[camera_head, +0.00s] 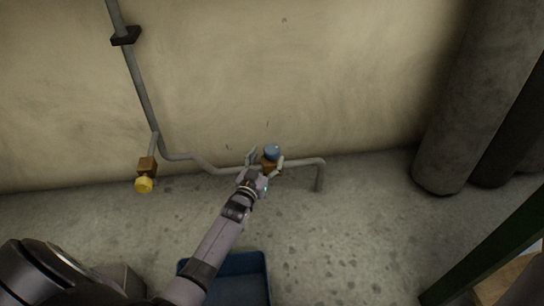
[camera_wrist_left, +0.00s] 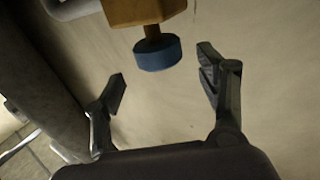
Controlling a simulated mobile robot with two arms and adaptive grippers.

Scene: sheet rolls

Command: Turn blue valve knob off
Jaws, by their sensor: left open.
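The blue valve knob (camera_head: 272,152) sits on a brass-coloured valve body (camera_head: 268,166) on the low grey pipe near the wall's foot. My left gripper (camera_head: 266,160) is open at the valve, with a finger to each side of it in the head view. In the left wrist view the blue knob (camera_wrist_left: 158,53) hangs from the valve body (camera_wrist_left: 145,10), just beyond and between the open fingertips of my left gripper (camera_wrist_left: 163,78). Neither fingertip appears to touch the knob there. My right gripper is not in view.
A yellow knob (camera_head: 144,185) on another valve sits on the pipe (camera_head: 140,85) at the left. A blue bin (camera_head: 240,262) stands on the floor below my left arm. Large grey rolls (camera_head: 465,100) stand at the right, with a dark green beam (camera_head: 490,250) nearer.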

